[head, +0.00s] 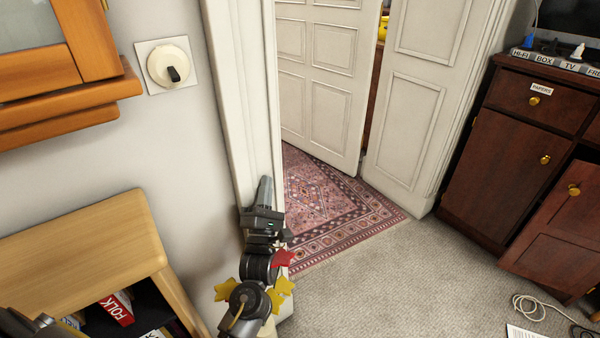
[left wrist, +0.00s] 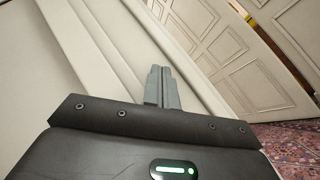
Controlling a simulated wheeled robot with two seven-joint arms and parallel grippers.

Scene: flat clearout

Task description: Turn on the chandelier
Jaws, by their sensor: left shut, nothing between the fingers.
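A round cream wall switch with a dark knob (head: 168,66) sits on a square white plate on the wall at the upper left of the head view. No chandelier is in view. My left gripper (head: 266,184) is in front of the white door frame, below and to the right of the switch and well apart from it. Its fingers are shut and empty. In the left wrist view the closed fingers (left wrist: 160,86) point towards the white door trim, and the switch does not show there. My right gripper is not in view.
A wooden wall cabinet (head: 60,110) juts out left of the switch. A low wooden bookcase (head: 90,240) stands below. White panelled doors (head: 325,70) stand over a patterned rug (head: 330,210). A dark cabinet (head: 490,165) with an open door is at right; a white cable (head: 530,308) lies on the carpet.

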